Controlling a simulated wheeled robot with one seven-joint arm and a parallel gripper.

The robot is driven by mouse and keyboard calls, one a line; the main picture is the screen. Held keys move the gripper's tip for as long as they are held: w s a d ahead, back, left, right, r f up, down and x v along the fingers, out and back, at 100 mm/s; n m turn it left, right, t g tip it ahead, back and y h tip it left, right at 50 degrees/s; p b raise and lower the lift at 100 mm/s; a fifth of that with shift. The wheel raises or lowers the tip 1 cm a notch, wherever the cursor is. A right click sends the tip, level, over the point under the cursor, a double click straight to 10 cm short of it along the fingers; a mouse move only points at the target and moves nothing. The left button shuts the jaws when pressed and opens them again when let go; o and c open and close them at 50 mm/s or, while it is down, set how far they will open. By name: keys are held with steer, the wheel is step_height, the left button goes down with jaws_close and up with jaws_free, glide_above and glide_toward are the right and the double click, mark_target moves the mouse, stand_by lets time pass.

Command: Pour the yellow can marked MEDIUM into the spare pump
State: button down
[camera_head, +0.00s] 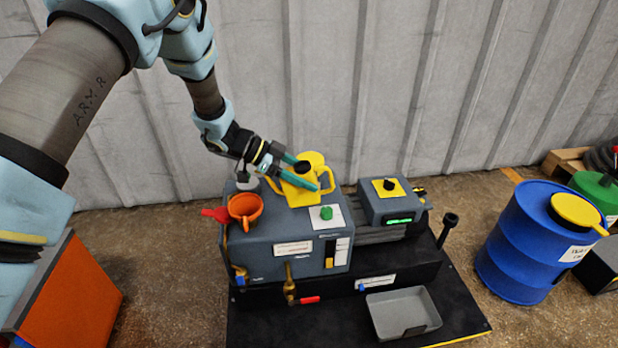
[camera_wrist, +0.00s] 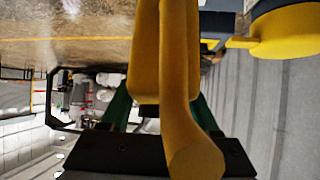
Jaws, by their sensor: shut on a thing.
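A yellow can (camera_head: 299,194) with a handle and spout shows over the top of a dark grey-blue pump (camera_head: 262,254). My gripper (camera_head: 306,175) is shut on the can, its teal fingers on either side of it. In the wrist view, the can's yellow handle (camera_wrist: 178,80) runs between the fingers. I cannot tell whether the can touches the pump top. Its marking cannot be read. An orange funnel (camera_head: 245,207) sits on the pump's top left, beside a red piece (camera_head: 215,214). The pump's labels are too small to read.
A grey tray (camera_head: 404,313) lies on the black base (camera_head: 275,325). A blue drum (camera_head: 528,240) stands right; an orange cabinet (camera_head: 75,300) stands left. A ribbed wall is behind.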

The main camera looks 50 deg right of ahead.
mark_target(302, 169)
steer(key=shift+w+a+f+b, duration=0.15)
steer(key=shift+w+a+b, duration=0.15)
steer(key=shift+w+b, duration=0.05)
steer(key=shift+w+a+r+g+h+b, duration=0.1)
steer(key=shift+r+g+h+b, duration=0.6)
steer(key=shift+r+b, duration=0.4)
steer(key=shift+r+g+h+b, duration=0.65)
steer(key=shift+r+b, duration=0.25)
steer(key=shift+b, duration=0.25)
steer(key=shift+w+a+r+g+h+b, duration=0.2)
steer(key=shift+r+g+h+b, duration=0.15)
steer(key=shift+r+g+b, duration=0.25)
steer(key=shift+w+a+r+g+h+b, duration=0.2)
steer(key=shift+r+g+h+b, duration=0.15)
steer(key=shift+r+b, duration=0.4)
steer(key=shift+r, duration=0.2)
steer(key=shift+w+a+r+g+h+b, duration=0.2)
steer(key=shift+w+a+r+g+h, duration=0.15)
steer(key=shift+r+g+h, duration=0.2)
steer(key=shift+w+a+r+g+h+b, duration=0.2)
steer(key=shift+w+r+g+h, duration=0.2)
steer(key=shift+r+g, duration=0.2)
steer(key=shift+w+a+r+g+h+b, duration=0.4)
steer(key=shift+w+r+g+h, duration=0.1)
steer(key=shift+r+g, duration=0.1)
steer(key=shift+w+a+r+g+h+b, duration=0.25)
steer(key=shift+w+a+r+g+h, duration=0.15)
steer(key=shift+r+g+h, duration=0.15)
stand_by(1.5)
